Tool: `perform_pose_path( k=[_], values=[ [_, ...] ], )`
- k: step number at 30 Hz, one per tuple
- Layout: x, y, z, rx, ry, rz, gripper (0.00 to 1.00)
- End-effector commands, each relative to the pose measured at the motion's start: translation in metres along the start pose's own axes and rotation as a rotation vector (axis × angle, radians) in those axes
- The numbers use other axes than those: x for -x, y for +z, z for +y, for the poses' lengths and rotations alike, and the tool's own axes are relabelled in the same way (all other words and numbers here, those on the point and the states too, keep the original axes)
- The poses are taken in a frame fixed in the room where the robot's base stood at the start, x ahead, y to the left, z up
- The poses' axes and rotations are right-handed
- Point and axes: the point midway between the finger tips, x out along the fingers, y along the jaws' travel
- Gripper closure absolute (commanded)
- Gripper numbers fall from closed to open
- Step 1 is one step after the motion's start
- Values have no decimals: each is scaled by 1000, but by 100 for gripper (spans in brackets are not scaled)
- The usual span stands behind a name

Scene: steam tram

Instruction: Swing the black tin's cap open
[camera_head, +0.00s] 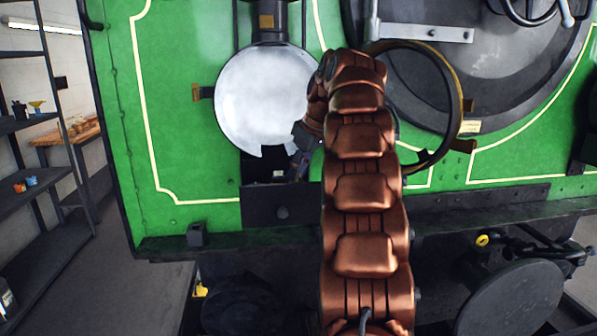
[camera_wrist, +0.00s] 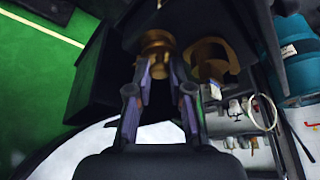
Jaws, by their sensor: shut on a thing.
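The black tin (camera_wrist: 108,78) shows in the wrist view as a dark box with brass fittings. A round brass piece (camera_wrist: 157,42), which looks like its cap, sits between the fingertips of my gripper (camera_wrist: 158,68). The fingers are shut on it. Whether the cap is lifted at all cannot be told. In the head view my gripper (camera_head: 302,150) reaches in at the lower right of a whitish disc, and my arm hides most of the tin.
The whitish disc (camera_head: 262,95) stands close above my gripper. A second brass fitting (camera_wrist: 210,60) is beside the held one. A dark ring (camera_head: 450,75) stands out right of my arm. The green tram front (camera_head: 175,130) lies behind, with a dark ledge (camera_head: 160,245) below.

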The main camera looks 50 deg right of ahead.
Motion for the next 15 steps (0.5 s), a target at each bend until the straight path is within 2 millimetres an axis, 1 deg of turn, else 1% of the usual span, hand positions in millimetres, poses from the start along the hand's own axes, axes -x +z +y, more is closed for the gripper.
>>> perform_pose_path(
  k=[3, 11, 15],
  values=[
    [-3, -3, -3, -61, 25, 1, 100],
    [-3, -8, -7, -225, 94, 1, 100],
    [-4, -11, -9, -338, 139, -2, 100]
  ],
)
